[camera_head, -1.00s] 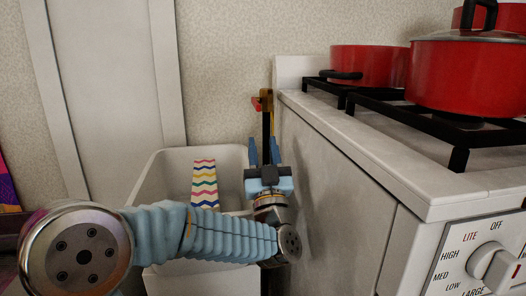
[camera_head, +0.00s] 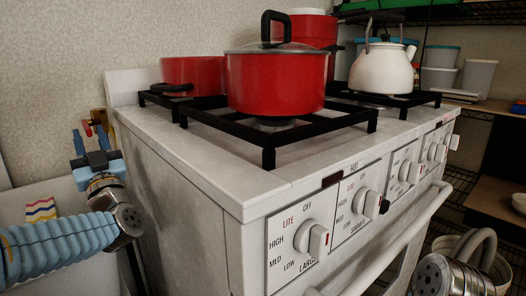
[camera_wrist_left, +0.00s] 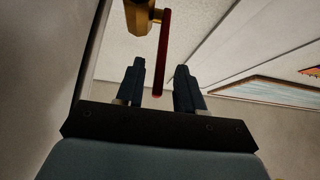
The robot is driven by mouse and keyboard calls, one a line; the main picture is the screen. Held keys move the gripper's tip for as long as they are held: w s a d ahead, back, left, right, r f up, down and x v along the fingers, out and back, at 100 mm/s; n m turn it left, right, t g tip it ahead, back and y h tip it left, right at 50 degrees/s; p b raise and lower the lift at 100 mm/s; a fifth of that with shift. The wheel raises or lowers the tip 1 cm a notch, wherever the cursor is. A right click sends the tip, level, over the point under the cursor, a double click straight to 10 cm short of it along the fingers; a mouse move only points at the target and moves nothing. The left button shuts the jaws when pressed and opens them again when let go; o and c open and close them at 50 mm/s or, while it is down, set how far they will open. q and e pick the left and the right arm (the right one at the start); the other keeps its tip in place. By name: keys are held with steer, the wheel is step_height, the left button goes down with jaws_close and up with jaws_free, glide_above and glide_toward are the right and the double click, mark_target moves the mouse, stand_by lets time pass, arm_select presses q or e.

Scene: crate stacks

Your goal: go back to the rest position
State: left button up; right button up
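My left gripper (camera_head: 91,142) is at the left of the head view, pointing up beside the stove's left side. Its two dark blue fingers stand apart with nothing held. In the left wrist view the gripper (camera_wrist_left: 160,88) is open too. A red bar shows between the fingertips there, and I cannot tell how far beyond them it is. My right gripper is not in view; only part of my right arm shows at the bottom right of the head view.
The white stove (camera_head: 185,165) fills the middle, close to my left gripper. It carries a red lidded pot (camera_head: 275,85), another red pot (camera_head: 190,72) and a white kettle (camera_head: 382,72). A white bin (camera_head: 15,203) with a zigzag-patterned item (camera_head: 41,209) stands at the left. Shelves are at the right.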

mark_target(87, 125)
arm_select(q)
steer(key=p+x, duration=0.2)
steer(key=x, duration=0.3)
steer(key=shift+s+d+r, duration=0.1)
steer(key=shift+r, duration=0.1)
steer(key=shift+p, duration=0.45)
steer(key=shift+f+g+h, duration=0.2)
steer(key=shift+g+h, duration=0.1)
